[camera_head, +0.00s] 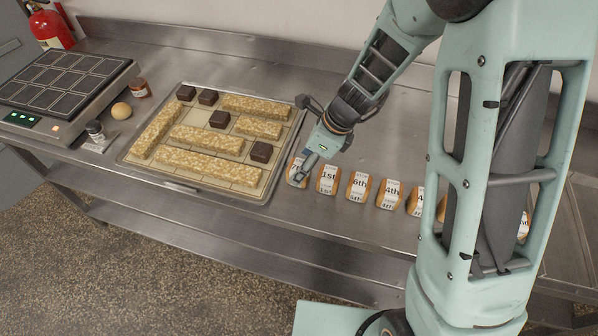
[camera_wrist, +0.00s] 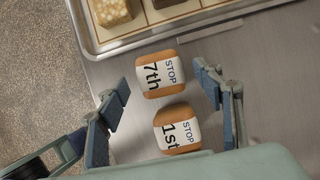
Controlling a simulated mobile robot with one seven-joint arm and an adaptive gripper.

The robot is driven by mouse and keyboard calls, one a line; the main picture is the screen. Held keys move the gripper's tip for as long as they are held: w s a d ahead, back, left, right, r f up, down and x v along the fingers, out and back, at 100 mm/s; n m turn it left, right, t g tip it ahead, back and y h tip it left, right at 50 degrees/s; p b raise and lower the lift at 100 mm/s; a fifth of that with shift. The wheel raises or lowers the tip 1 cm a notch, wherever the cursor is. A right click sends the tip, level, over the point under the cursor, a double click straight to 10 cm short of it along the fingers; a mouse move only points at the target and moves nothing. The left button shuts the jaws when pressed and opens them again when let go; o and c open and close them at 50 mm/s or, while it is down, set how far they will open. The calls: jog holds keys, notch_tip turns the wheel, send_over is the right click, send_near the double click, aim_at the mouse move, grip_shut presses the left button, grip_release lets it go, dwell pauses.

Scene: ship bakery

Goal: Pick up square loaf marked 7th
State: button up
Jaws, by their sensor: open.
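The square loaf marked 7th (camera_wrist: 160,74) has a brown crust and a white label that also reads STOP. In the wrist view it lies ahead of and between the two fingers of my gripper (camera_wrist: 165,100), which is open and empty. In the head view this loaf (camera_head: 297,173) is at the left end of a row, beside the tray's right edge, partly hidden by my gripper (camera_head: 307,170). The loaf marked 1st (camera_wrist: 177,129) lies close behind it in the wrist view and also shows in the head view (camera_head: 328,180).
More labelled loaves, such as 6th (camera_head: 358,187) and 4th (camera_head: 388,194), continue the row to the right. A tray (camera_head: 186,185) with pale bars and dark cubes lies left. A jar (camera_head: 139,88), a round bun (camera_head: 121,111) and a dark-topped appliance (camera_head: 60,90) stand farther left.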

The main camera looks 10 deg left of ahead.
jog(key=shift+x, duration=1.05)
jog(key=c, duration=1.3)
jog(key=shift+o, duration=0.2)
jog(key=shift+r, duration=0.15)
